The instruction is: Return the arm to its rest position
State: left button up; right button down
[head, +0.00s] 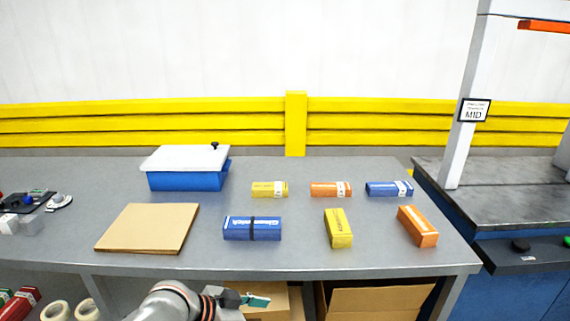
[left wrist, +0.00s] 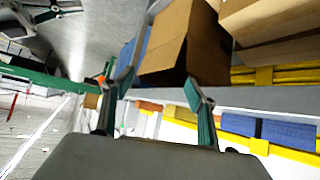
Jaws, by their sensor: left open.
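My left arm comes in at the bottom of the head view, and its gripper (head: 246,299) is low in front of the table's front edge, below the level of the tabletop. In the left wrist view the two green-padded fingers of this gripper (left wrist: 160,88) stand apart with nothing held between them. An open cardboard box (left wrist: 188,42) shows beyond the fingers there. My right gripper is in neither view.
The grey table (head: 300,258) bears a blue bin with white lid (head: 187,180), flat cardboard (head: 148,227), and several blue, yellow and orange cartons (head: 252,229). Open cardboard boxes (head: 375,300) stand under it. A machine (head: 500,190) stands at right.

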pick_arm(q)
jog(key=s+a+f+n+t+y, duration=0.5)
jog(key=s+a+f+n+y, duration=0.1)
jog(key=s+a+f, duration=1)
jog(key=shift+s+a+f+n+t, duration=0.2)
jog(key=shift+f+n+t, duration=0.2)
jog(key=shift+f+n, duration=0.45)
